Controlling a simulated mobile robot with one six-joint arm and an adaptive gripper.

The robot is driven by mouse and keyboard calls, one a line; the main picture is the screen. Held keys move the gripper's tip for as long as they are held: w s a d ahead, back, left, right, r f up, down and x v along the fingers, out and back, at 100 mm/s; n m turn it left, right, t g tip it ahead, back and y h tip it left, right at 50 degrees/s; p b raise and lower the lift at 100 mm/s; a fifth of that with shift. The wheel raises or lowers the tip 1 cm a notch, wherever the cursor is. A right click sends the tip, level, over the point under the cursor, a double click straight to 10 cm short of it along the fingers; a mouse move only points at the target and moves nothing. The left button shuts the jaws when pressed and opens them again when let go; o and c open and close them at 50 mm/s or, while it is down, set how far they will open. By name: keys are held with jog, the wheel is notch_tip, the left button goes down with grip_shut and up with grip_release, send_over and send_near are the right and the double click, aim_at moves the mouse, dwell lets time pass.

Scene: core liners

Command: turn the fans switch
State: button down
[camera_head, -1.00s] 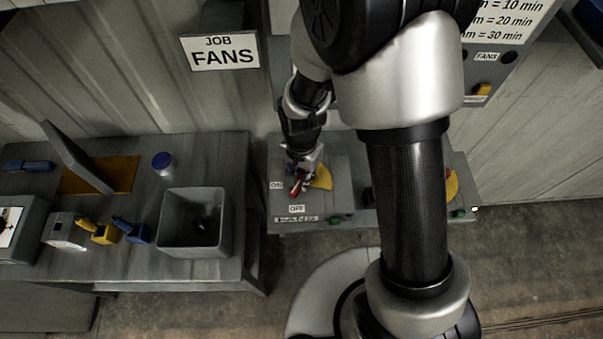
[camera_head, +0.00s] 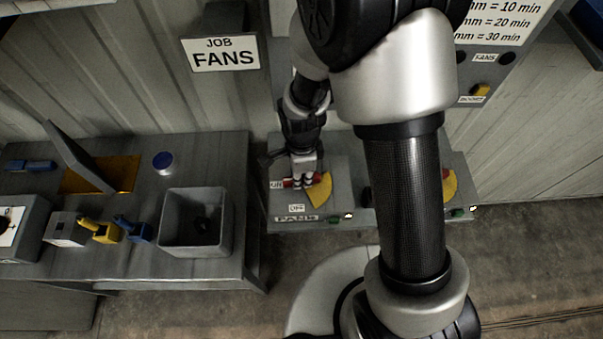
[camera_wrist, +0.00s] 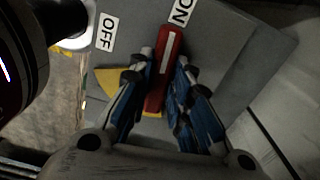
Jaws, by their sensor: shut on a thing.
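The fans switch has a red handle with a white stripe (camera_wrist: 168,62), seen between my fingers in the wrist view. Its end points at the ON label (camera_wrist: 181,11); the OFF label (camera_wrist: 106,32) is to the left. My gripper (camera_wrist: 167,85) is shut on the red handle. In the head view my gripper (camera_head: 302,181) is over the grey switch box (camera_head: 340,200), and the red handle (camera_head: 288,183) shows beside the ON label. A yellow sector plate (camera_head: 321,190) lies right of the handle. The box front carries a FANS label (camera_head: 296,219).
A second switch with a yellow sector (camera_head: 450,186) is at right, partly behind my arm. A left bench holds a grey bin (camera_head: 195,222), yellow and blue tools (camera_head: 103,232) and a blue-lidded jar (camera_head: 163,160). A JOB FANS sign (camera_head: 221,54) hangs above.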

aim_at(302, 178)
jog(key=shift+m, duration=0.6)
jog(key=c, duration=1.5)
grip_release()
jog(key=shift+r, duration=0.15)
notch_tip(302, 178, up, 12)
jog(key=shift+f, duration=0.1)
